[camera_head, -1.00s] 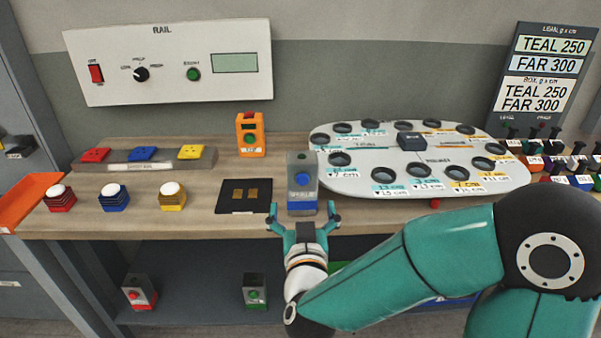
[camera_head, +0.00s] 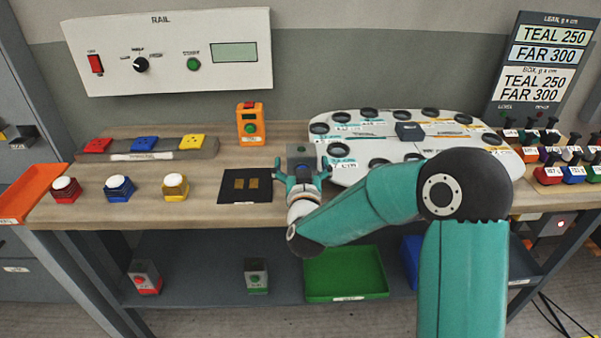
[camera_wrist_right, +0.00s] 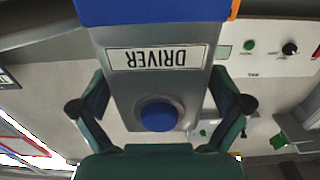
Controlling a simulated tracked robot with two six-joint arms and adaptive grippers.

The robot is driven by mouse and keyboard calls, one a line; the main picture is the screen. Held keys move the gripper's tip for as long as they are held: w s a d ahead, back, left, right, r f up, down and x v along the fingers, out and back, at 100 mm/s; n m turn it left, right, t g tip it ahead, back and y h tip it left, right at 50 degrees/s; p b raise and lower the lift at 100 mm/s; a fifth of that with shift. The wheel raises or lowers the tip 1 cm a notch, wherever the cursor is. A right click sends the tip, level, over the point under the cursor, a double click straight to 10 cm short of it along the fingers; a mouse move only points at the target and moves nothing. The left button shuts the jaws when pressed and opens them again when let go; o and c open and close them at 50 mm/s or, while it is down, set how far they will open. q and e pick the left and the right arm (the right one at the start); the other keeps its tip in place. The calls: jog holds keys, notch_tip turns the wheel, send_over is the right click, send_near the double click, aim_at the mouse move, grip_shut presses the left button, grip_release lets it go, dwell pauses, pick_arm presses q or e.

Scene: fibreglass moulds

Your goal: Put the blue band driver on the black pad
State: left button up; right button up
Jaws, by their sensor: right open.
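The blue band driver (camera_head: 300,156) is a grey box standing upright on the bench, just right of the black pad. Its DRIVER label, blue button and blue band (camera_wrist_right: 155,12) show in the right wrist view. My right gripper (camera_head: 303,176) is open, its fingers on either side of the driver, with gaps visible in the wrist view (camera_wrist_right: 160,103). In the head view it hides the driver's lower part. The black pad (camera_head: 229,196) lies flat, with two gold contacts on it. My left gripper is not in view.
An orange device (camera_head: 250,125) stands behind the pad. A white oval board with round holes (camera_head: 345,175) lies close right of the driver. Domed buttons (camera_head: 175,187) stand left of the pad. Grey units (camera_head: 256,276) and a green tray (camera_head: 346,274) are on the lower shelf.

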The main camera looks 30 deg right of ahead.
jog(key=c, duration=1.4)
jog(key=shift+r, duration=0.1)
jog(key=shift+c, duration=1.2)
